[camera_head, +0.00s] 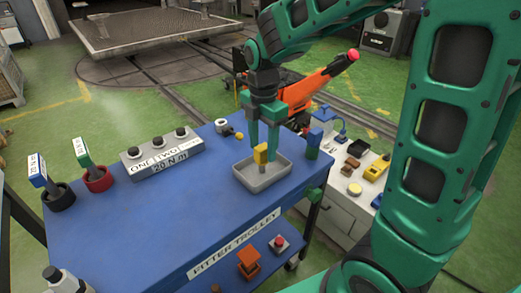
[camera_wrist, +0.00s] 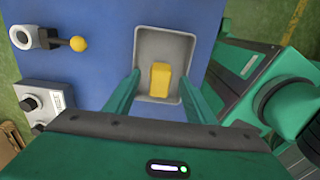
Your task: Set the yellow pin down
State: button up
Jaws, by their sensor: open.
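The yellow pin (camera_head: 261,154) stands in the grey tray (camera_head: 262,184) on the blue trolley top. It looks upright, with a yellow block head and a greyish lower part. My gripper (camera_head: 263,145) is above the tray with its two green fingers pointing down around the pin's head. In the wrist view the yellow pin (camera_wrist: 160,80) lies between and just beyond the open fingers of my gripper (camera_wrist: 162,85), with a gap on each side. The tray (camera_wrist: 143,45) surrounds it there. The pin's foot is hidden in the wrist view.
On the blue trolley (camera_head: 150,235) are a box with several knobs (camera_head: 160,153), a red cup (camera_head: 97,179) and a black cup (camera_head: 60,197) with tagged handles, and a ring with a yellow ball (camera_head: 228,129). A green-and-blue block (camera_head: 314,143) stands close right of the tray.

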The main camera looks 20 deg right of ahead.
notch_tip(320, 180, up, 10)
jog(key=s+d+f+m, duration=0.3)
jog(key=s+d+m, duration=0.5)
jog(key=s+m, duration=0.4)
jog(key=s+d+f+m, duration=0.4)
jog(key=s+d+m, duration=0.5)
jog(key=m, duration=0.7)
jog(key=s, duration=0.3)
jog(key=shift+s+d+f, duration=0.2)
jog(key=shift+f, duration=0.05)
jog(key=shift+w+f, duration=0.25)
jog(key=shift+w, duration=0.4)
